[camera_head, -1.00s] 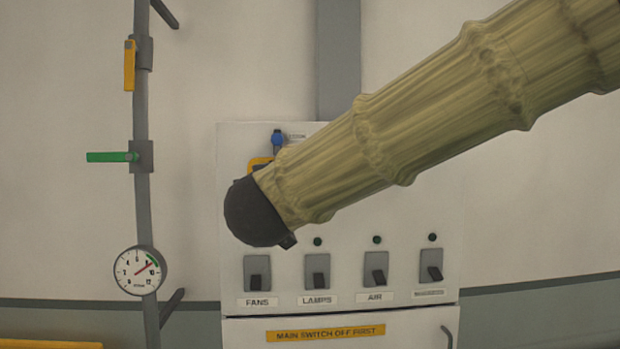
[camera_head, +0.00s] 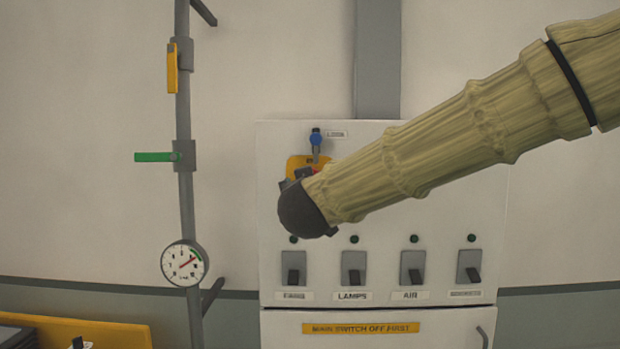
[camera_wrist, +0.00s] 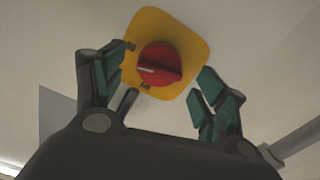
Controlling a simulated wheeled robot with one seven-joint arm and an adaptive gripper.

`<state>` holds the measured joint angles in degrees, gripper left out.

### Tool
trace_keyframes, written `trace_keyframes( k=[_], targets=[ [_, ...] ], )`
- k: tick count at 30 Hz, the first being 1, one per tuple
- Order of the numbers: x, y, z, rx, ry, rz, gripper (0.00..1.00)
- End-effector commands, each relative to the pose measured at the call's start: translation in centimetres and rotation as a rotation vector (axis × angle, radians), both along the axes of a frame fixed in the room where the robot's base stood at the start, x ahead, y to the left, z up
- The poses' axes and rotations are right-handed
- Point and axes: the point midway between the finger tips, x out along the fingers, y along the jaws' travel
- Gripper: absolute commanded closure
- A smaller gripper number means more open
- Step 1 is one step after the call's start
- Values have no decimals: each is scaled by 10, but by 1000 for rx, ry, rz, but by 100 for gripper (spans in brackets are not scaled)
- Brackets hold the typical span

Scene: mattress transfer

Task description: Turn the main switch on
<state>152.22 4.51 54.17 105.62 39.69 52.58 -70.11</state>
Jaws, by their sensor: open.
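The main switch is a red round knob (camera_wrist: 160,64) on a yellow plate (camera_wrist: 187,41), with a white mark pointing left in the wrist view. In the head view the yellow plate (camera_head: 294,165) shows on the upper left of the white panel, and only a sliver of red shows beside my arm. My gripper (camera_wrist: 166,78) is open, with its dark green fingers on either side of the knob in the wrist view. I cannot tell whether they touch it. My arm hides most of the gripper in the head view.
A blue-topped lock part (camera_head: 316,138) sits just above the yellow plate. Several toggle switches, including the LAMPS switch (camera_head: 354,268), line the panel below. To the left stands a grey pipe with a green lever (camera_head: 154,157), a yellow lever (camera_head: 172,68) and a gauge (camera_head: 185,263).

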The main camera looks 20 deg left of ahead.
Motion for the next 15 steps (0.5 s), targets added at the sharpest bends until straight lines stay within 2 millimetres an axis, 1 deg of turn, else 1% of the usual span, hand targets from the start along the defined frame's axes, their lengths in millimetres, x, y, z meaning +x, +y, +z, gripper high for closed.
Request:
trace_keyframes(
  k=[3,6,10,15],
  targets=[
    [12,3,2,0,2,0,28],
    [19,5,1,-1,2,0,28],
    [25,7,1,0,1,0,28],
    [27,8,0,0,0,0,28]
  ],
)
